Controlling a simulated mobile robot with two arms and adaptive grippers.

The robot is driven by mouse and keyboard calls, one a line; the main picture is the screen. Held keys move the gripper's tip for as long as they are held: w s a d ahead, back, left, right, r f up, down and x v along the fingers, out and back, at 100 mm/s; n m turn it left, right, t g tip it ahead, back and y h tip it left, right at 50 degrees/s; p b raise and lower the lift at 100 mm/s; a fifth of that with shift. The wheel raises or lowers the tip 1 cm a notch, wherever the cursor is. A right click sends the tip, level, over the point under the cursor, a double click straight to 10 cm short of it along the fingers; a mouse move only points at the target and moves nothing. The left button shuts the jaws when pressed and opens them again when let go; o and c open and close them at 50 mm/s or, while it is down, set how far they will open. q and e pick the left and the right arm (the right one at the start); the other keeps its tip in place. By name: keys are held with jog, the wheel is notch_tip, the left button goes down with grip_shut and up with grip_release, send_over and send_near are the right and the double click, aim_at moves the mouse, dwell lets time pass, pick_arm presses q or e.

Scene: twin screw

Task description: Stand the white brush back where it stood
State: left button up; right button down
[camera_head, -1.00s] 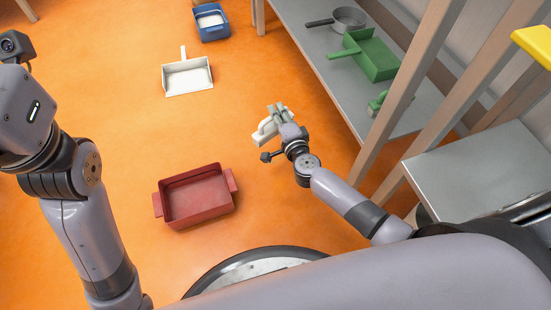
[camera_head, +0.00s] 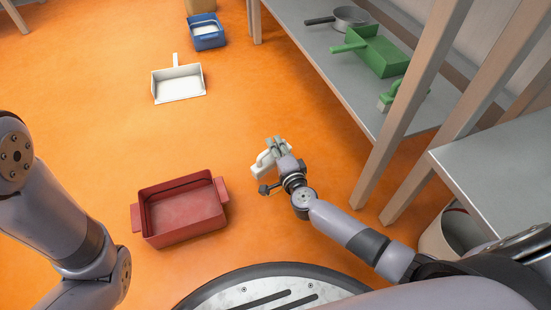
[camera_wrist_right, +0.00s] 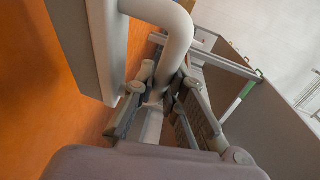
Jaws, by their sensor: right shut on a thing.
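The white brush (camera_head: 264,161) is in my right gripper (camera_head: 277,150) in the head view, over the orange floor. In the right wrist view, the fingers (camera_wrist_right: 165,112) are shut on the brush's curved pale handle (camera_wrist_right: 168,20), and its block (camera_wrist_right: 90,45) lies along the left. A white dustpan (camera_head: 178,86) lies on the floor at the upper left, its handle pointing away; it is apart from the brush. My left arm shows at the left edge of the head view, but its gripper is out of view.
A red tray (camera_head: 182,212) sits on the floor left of my right gripper. A blue bin (camera_head: 207,36) stands at the back. A grey shelf (camera_head: 330,68) holds a pan (camera_head: 350,17), a green dustpan (camera_head: 376,52) and a green brush (camera_head: 390,97). Wooden legs (camera_head: 402,115) rise at the right.

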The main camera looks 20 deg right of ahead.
aim_at(272, 156)
notch_tip(272, 156, down, 4)
jog(key=b, duration=0.3)
jog(key=shift+f+b, duration=0.15)
jog(key=shift+b, duration=0.15)
jog(key=c, duration=1.6)
grip_release()
jog(key=shift+c, duration=0.2)
